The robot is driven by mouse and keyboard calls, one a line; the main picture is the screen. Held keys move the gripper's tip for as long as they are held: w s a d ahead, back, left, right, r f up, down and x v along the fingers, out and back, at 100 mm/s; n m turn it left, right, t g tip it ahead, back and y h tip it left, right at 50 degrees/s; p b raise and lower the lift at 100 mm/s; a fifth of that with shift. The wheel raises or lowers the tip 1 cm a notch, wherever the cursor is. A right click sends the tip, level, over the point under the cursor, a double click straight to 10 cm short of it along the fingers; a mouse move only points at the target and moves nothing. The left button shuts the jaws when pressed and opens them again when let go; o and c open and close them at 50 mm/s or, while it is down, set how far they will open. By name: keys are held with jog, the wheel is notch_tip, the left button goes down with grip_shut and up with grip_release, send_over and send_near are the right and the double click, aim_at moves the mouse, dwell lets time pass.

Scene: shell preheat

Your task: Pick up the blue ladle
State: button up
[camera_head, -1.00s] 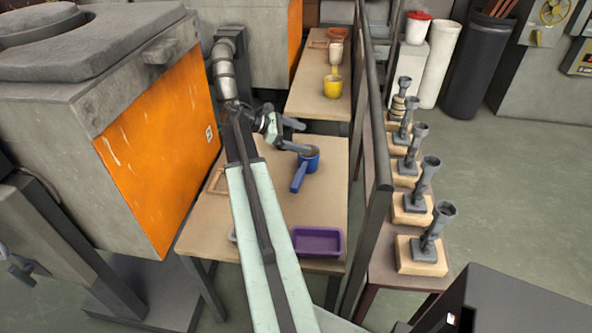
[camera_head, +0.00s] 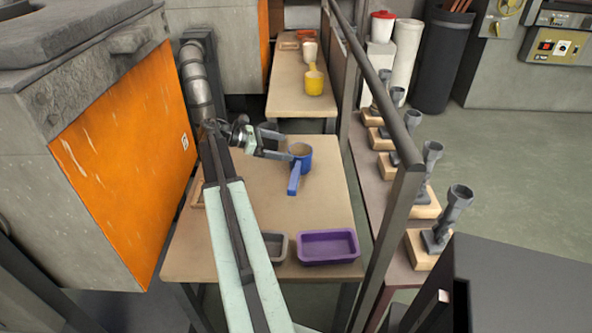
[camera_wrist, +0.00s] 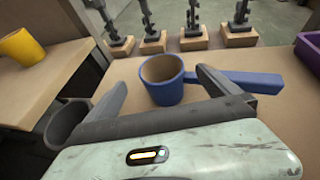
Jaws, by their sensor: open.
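The blue ladle (camera_head: 300,158) stands on the near wooden table (camera_head: 318,208), its cup upright and its handle pointing toward the camera in the head view. In the wrist view the ladle cup (camera_wrist: 163,88) lies ahead of my jaws, and its handle runs right, passing beyond the right finger, which hides part of it. My gripper (camera_head: 281,142) is open and empty, just left of the cup in the head view. In the wrist view my gripper (camera_wrist: 165,95) has its fingers spread to either side of the cup. I cannot tell whether a finger touches the ladle.
A purple tray (camera_head: 328,259) and a grey tray (camera_head: 276,236) sit at the table's near edge. A yellow ladle (camera_head: 314,88) is on the far table. A dark rail (camera_head: 385,90) runs along the right. An orange-faced furnace (camera_head: 130,160) stands left.

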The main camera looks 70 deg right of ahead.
jog(key=b+x, duration=0.2)
jog(key=x, duration=0.5)
jog(key=c, duration=2.1)
